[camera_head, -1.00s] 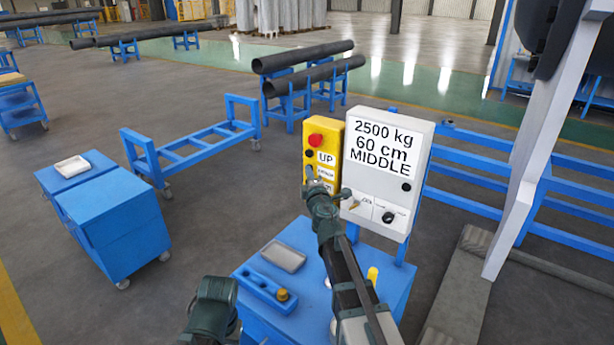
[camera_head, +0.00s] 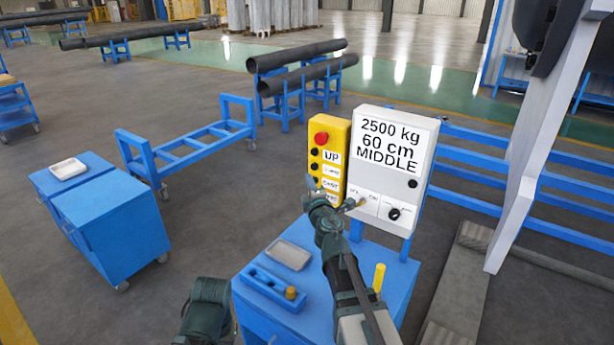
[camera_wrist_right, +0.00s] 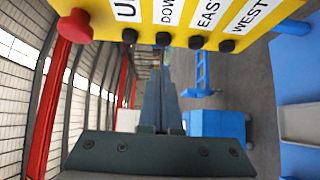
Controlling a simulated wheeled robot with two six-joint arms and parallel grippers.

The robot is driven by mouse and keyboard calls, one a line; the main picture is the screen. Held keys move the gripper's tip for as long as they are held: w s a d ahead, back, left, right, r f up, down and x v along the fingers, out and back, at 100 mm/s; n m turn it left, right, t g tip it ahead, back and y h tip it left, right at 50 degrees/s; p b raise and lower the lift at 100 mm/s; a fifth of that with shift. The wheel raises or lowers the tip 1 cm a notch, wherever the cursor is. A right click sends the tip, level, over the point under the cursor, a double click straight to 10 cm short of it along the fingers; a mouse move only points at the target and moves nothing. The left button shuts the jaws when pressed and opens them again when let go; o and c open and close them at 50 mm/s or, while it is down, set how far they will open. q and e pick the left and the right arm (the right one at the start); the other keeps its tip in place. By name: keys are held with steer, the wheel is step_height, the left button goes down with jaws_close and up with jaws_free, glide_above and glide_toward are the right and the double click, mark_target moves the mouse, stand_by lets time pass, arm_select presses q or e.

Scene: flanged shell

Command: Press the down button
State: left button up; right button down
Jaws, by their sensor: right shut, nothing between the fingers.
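The yellow control box (camera_head: 342,128) stands upright beside the white panel. It has a red knob (camera_head: 321,137) on top and black buttons labelled UP, DOWN, EAST and WEST below. The down button (camera_head: 315,166) shows just above my right gripper (camera_head: 311,182). In the right wrist view the down button (camera_wrist_right: 163,39) lies just beyond the tips of my right gripper (camera_wrist_right: 156,64), nearly in line with them. The right gripper is shut and empty. The tips look apart from the button. The head view shows part of my left arm at the bottom, but not its gripper.
The white panel (camera_head: 377,183) reads "2500 kg 60 cm MIDDLE" and adjoins the box's right side. A blue cart (camera_head: 392,265) with a grey tray (camera_head: 288,254) stands below my right arm. Blue cabinets (camera_head: 110,228) stand left. Open floor lies left of the box.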

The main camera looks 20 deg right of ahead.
steer(key=s, duration=0.7)
steer(key=shift+a, duration=0.45)
steer(key=s+a+f+m+g+h, duration=0.1)
steer(key=s+a+f+m+g, duration=0.4)
steer(key=f, duration=0.3)
steer(key=s+a+f+m+g+h, duration=0.1)
steer(key=s+a+f+m+g, duration=0.1)
steer(key=s+f+m+g, duration=0.5)
steer(key=s+a+f+g+y, duration=0.1)
steer(key=s+a+f+g, duration=0.2)
steer(key=s+a, duration=0.3)
steer(key=s+a+f+m+g+y, duration=0.1)
steer(key=s+a+f+g+y, duration=0.1)
steer(key=s+a, duration=0.4)
steer(key=shift+s+f+g, duration=0.5)
steer(key=shift+s+f, duration=0.05)
steer(key=shift+f, duration=0.4)
